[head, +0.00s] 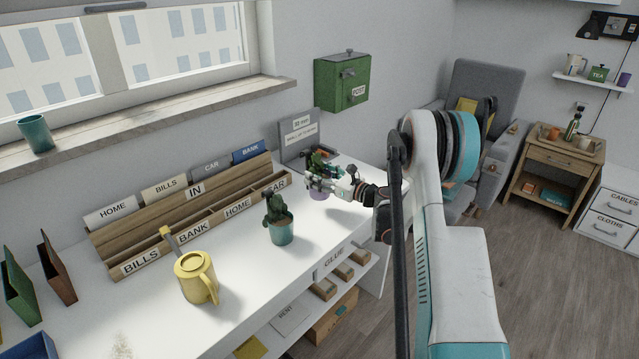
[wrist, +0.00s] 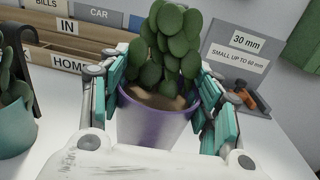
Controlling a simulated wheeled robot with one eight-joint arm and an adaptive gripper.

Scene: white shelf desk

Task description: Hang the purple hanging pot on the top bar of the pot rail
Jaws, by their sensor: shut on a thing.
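The purple hanging pot (wrist: 152,128) is pale with a purple rim and holds soil and a round-leaved green plant. In the wrist view it stands upright between the teal finger pads of my gripper (wrist: 162,100), which is shut on its sides. In the head view my gripper (head: 324,180) is over the right part of the desk, and the pot (head: 318,194) shows only in part beneath the fingers. I cannot tell whether its base touches the desk. No hook on it is visible. I see no pot rail in either view.
A teal pot with a cactus (head: 281,232) and a black hook stands left of my gripper. A yellow jug (head: 196,277) and a wooden file rack (head: 190,220) are further left. A grey labelled board (head: 300,138) stands behind. The desk's front strip (head: 250,268) is clear.

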